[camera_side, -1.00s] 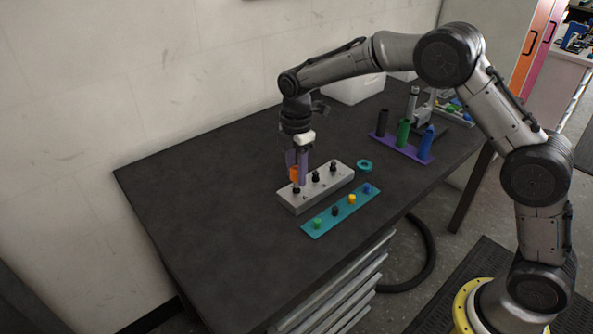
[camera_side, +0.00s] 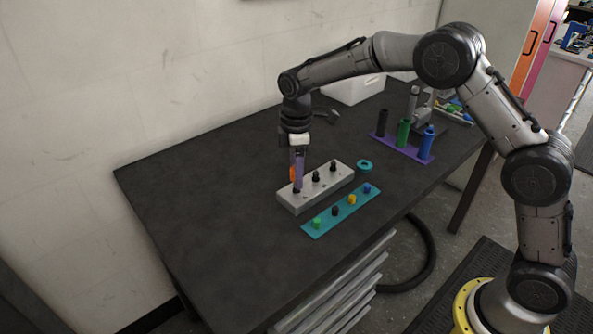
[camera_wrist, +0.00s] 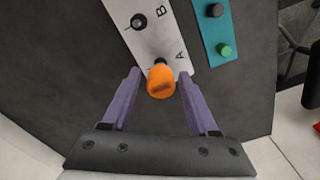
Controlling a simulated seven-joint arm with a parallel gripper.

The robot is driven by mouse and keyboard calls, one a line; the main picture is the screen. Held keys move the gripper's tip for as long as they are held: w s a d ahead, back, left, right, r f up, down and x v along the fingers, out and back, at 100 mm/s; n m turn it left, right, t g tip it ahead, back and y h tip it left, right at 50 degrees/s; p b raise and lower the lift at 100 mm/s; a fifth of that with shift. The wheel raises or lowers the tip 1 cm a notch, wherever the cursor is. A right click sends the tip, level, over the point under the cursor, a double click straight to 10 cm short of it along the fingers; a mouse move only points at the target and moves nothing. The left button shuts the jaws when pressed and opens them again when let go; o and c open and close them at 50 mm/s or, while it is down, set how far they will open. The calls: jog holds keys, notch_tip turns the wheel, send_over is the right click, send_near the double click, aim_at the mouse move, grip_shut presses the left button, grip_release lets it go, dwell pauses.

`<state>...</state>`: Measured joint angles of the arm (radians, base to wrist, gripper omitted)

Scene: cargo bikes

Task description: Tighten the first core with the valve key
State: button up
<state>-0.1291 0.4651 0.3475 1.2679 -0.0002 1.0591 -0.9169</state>
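The valve key, with an orange head (camera_wrist: 161,82), stands at the end of the pale block (camera_side: 318,188) beside the letter A in the wrist view. Its lower end and the core under it are hidden. In the side view the orange head (camera_side: 292,174) shows partly behind a finger. My gripper (camera_wrist: 161,80) has its two purple fingers on either side of the orange head, with a visible gap on both sides. It looks open, pointing down over the block's left end (camera_side: 298,178). Other dark valves stand along the block, one by the letter B (camera_wrist: 138,20).
A teal strip (camera_side: 330,220) with green, black, yellow and blue caps lies in front of the block. A teal ring (camera_side: 365,165) lies near the block's right end. A purple rack (camera_side: 402,150) holds black, green and blue cylinders. The table's left side is clear.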

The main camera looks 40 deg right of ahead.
jog(key=shift+o, duration=0.2)
jog(key=n, duration=0.5)
jog(key=shift+n, duration=0.4)
jog(key=n, duration=0.6)
jog(key=shift+c, duration=0.2)
grip_shut()
jog(key=shift+m, duration=1.5)
jog(key=shift+r, duration=3.5)
